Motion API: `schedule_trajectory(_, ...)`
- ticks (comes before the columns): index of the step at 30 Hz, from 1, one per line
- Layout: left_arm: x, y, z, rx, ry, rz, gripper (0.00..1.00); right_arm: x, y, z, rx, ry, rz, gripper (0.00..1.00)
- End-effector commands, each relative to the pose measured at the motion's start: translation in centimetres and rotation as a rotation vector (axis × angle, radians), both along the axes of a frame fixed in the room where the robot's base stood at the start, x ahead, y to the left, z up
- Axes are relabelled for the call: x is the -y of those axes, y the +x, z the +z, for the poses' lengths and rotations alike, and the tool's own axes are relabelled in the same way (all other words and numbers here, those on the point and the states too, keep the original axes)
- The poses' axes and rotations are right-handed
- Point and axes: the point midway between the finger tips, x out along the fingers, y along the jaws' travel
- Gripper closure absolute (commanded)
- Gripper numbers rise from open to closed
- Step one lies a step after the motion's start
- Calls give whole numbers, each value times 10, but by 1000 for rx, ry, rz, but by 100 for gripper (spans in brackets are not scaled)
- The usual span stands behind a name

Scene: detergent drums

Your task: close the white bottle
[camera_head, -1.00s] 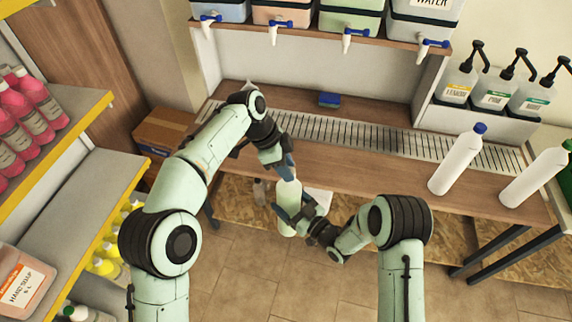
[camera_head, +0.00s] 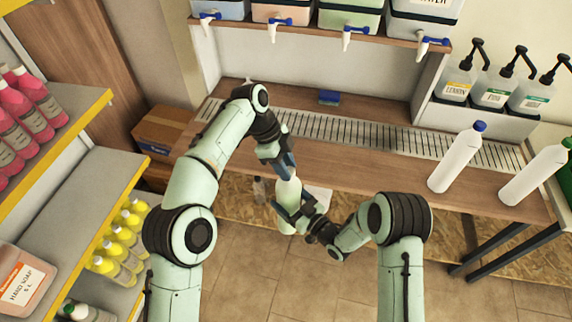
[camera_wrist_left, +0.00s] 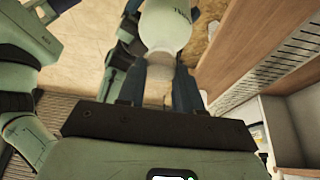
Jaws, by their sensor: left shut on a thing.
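The white bottle (camera_head: 289,190) is held in the air in front of the workbench's front edge, slightly tilted in the head view. My right gripper (camera_head: 291,212) has its fingers around the bottle's body and is shut on it. My left gripper (camera_head: 287,166) is at the bottle's top end, its fingers shut there. In the left wrist view the bottle's pale body (camera_wrist_left: 168,25) narrows towards the blue fingers of my left gripper (camera_wrist_left: 160,90). A pale part lies between these fingers; I cannot tell cap from neck.
A shelf with yellow-capped bottles (camera_head: 120,240) is at left. The bench's middle is clear.

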Motion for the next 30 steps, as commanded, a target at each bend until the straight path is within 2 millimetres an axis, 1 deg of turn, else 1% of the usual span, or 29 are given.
schedule_trajectory(1, 0, 0, 1, 0, -1, 0, 93, -1, 1, 3, 8, 4, 1, 100)
schedule_trajectory(2, 0, 0, 1, 0, -1, 0, 62, -1, 1, 3, 8, 4, 1, 100)
schedule_trajectory(3, 0, 0, 1, 0, -1, 0, 49, -1, 1, 3, 8, 4, 1, 100)
schedule_trajectory(4, 0, 0, 1, 0, -1, 0, 40, -1, 1, 3, 8, 4, 1, 100)
schedule_trajectory(13, 0, 0, 2, 1, -1, 2, 40, -1, 1, 3, 8, 4, 0, 100)
schedule_trajectory(16, 1, 1, 11, 3, -2, 2, 40, -1, 1, 3, 8, 4, 0, 100)
schedule_trajectory(21, 2, 1, 34, 4, -3, 2, 40, -1, 1, 3, 9, 5, 0, 100)
schedule_trajectory(24, 1, 1, 43, 2, -2, 2, 40, -1, 1, 3, 9, 5, 0, 100)
schedule_trajectory(30, 0, 0, 46, 0, -1, 2, 40, -1, 1, 3, 9, 5, 0, 100)
